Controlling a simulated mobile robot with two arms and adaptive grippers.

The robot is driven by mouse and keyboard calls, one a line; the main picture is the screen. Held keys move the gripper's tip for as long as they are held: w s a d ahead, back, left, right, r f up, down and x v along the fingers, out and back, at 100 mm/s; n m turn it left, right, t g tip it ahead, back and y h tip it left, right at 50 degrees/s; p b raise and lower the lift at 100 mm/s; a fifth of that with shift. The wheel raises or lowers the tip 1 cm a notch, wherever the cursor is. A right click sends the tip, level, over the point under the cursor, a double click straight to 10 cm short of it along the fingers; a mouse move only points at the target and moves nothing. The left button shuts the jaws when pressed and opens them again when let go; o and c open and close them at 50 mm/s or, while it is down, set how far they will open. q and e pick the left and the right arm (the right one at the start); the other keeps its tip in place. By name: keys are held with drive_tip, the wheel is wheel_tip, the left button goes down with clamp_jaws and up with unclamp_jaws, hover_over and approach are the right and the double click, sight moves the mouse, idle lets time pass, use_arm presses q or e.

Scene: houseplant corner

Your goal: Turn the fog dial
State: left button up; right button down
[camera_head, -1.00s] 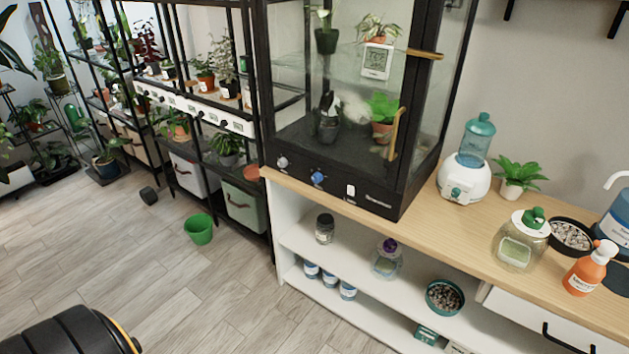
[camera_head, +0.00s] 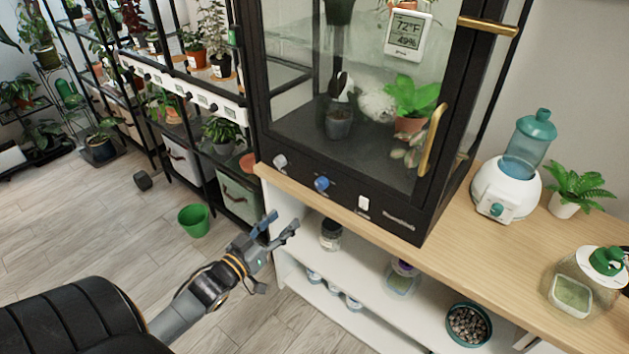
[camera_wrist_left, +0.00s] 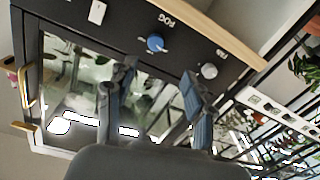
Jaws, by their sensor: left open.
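The blue fog dial (camera_head: 321,183) sits on the black front panel of the glass plant cabinet (camera_head: 345,203). In the left wrist view the fog dial (camera_wrist_left: 155,42) shows under upside-down FOG lettering. My left gripper (camera_head: 282,224) is open and empty, low and to the left of the dial in the head view. In the wrist view my left gripper (camera_wrist_left: 157,76) has its two fingers spread, with the dial between and beyond their tips, apart from both. My right gripper is not in view.
A silver knob (camera_head: 280,161) is left of the dial and a white switch (camera_head: 363,203) right of it. The wooden counter edge (camera_head: 340,214) runs below the panel. A brass door handle (camera_head: 431,140) is at right. A green bucket (camera_head: 194,219) stands on the floor.

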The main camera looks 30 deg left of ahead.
use_arm(q)
approach(319, 185)
drive_tip(key=w, duration=0.6)
drive_tip(key=shift+w+d+f, duration=0.1)
drive_tip(key=shift+w, duration=0.95)
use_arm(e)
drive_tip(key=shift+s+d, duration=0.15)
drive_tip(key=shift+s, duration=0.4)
use_arm(q)
drive_tip(key=shift+c, duration=0.4)
clamp_jaws()
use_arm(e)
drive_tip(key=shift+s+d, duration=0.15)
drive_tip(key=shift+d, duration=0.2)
